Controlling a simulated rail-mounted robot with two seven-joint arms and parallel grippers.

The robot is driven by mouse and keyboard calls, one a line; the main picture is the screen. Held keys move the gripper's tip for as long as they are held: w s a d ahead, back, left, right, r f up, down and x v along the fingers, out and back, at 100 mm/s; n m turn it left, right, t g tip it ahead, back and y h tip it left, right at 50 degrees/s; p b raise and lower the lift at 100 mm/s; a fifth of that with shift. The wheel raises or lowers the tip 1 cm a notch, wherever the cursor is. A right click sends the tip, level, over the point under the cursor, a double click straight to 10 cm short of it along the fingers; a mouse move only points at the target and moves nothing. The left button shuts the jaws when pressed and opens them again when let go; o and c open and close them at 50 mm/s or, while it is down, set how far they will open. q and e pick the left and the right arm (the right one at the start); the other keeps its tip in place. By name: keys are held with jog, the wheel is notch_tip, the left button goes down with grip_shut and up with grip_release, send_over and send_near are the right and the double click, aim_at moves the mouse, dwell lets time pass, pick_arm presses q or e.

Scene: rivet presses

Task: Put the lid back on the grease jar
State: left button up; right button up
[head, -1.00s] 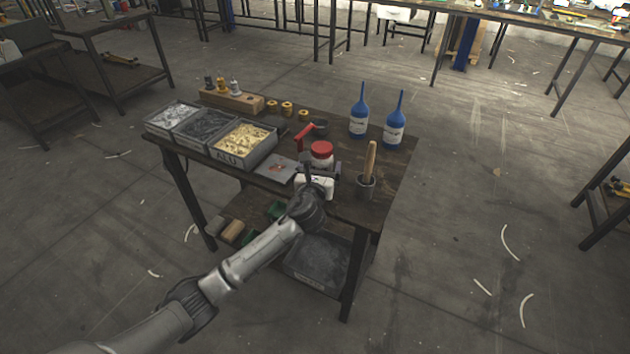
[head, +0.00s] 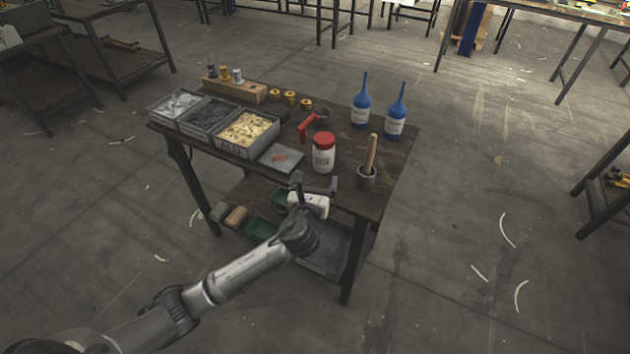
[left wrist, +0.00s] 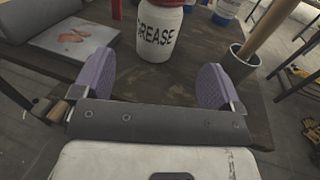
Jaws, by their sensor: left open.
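The white grease jar (head: 323,160) stands upright near the front of the bench top, with its red lid (head: 324,139) on its mouth. Whether the lid is fully seated cannot be told. In the left wrist view the jar (left wrist: 158,36) shows its GREASE label ahead of the fingers, and the lid is mostly cut off by the top edge. My left gripper (head: 315,184) is open and empty at the bench's front edge, apart from the jar. Its two purple finger pads (left wrist: 155,82) are spread wide. My right gripper is not in view.
A pot with a wooden-handled brush (head: 367,175) stands right of the jar. A flat plate with a reddish smear (head: 281,158) lies left, near the grey bins (head: 248,150). A red-handled tool (head: 310,125) and blue bottles (head: 395,125) are behind.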

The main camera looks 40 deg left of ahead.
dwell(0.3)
pick_arm(q)
jog(key=s+d+f+n+g+h, duration=0.2)
jog(key=s+d+f+n+g, duration=0.15)
jog(key=s+f+n, duration=0.45)
jog(key=s+d+f+n+g+h, duration=0.2)
jog(key=s+d+f+n+g, duration=0.15)
jog(key=s+f+n, duration=0.4)
jog(key=s+d+n+g+h, duration=0.2)
jog(key=s+n, duration=0.4)
jog(key=s, duration=0.4)
jog(key=s+d+f+n+g+h, duration=0.1)
jog(key=s+d+n+g+h, duration=0.2)
jog(key=s, duration=0.7)
jog(key=shift+d+f+n, duration=0.3)
jog(key=shift+d+n, duration=1)
jog(key=shift+n, duration=0.55)
